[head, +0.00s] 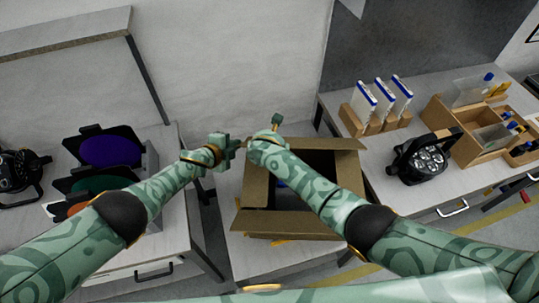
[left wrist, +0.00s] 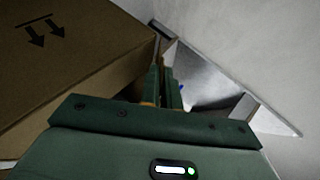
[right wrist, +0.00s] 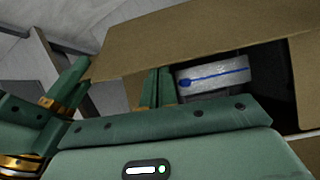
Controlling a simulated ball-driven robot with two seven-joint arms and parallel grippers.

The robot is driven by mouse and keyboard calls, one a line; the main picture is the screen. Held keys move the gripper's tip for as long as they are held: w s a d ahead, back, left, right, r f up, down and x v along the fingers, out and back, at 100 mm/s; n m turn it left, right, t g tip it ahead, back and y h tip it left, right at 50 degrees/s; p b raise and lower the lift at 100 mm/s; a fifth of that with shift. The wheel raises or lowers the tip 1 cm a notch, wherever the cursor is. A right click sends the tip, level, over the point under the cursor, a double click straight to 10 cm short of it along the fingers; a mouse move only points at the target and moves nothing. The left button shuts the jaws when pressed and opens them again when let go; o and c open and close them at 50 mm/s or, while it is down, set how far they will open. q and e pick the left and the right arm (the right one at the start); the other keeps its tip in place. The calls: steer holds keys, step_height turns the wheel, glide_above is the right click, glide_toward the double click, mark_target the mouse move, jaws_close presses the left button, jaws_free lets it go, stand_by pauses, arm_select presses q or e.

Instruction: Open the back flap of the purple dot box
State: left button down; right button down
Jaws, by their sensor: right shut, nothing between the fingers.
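The brown cardboard box (head: 285,224) stands on the middle table, its dark inside partly showing. Flaps spread outward at its front and left, and a cardboard strip shows along its back right; my right arm covers part of the opening. No purple dot can be made out. My left gripper (head: 238,145) is at the box's back left corner, beside the box wall (left wrist: 70,75) in the left wrist view; its fingers look close together. My right gripper (head: 277,120) is shut and empty near the back edge; in the right wrist view its fingers (right wrist: 157,88) are below a cardboard panel (right wrist: 190,35).
A white item with a blue mark (right wrist: 212,75) lies inside the box. The grey wall is close behind. The right table holds a black lamp (head: 422,158), boxed items (head: 380,100) and a wooden organizer (head: 465,130). Coloured filters (head: 110,150) stand on the left table.

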arm_select(q)
steer(key=c, duration=1.6)
jaws_free()
steer(key=shift+s+a+f, duration=0.1)
steer(key=shift+s+f, duration=0.15)
steer(key=shift+f, duration=0.05)
steer(key=shift+c, duration=0.2)
steer(key=shift+r, duration=0.1)
arm_select(e)
steer(key=shift+w+r, duration=0.15)
steer(key=shift+r, duration=0.1)
arm_select(q)
steer(key=shift+w+a+r, duration=0.1)
arm_select(e)
steer(key=shift+f, duration=0.1)
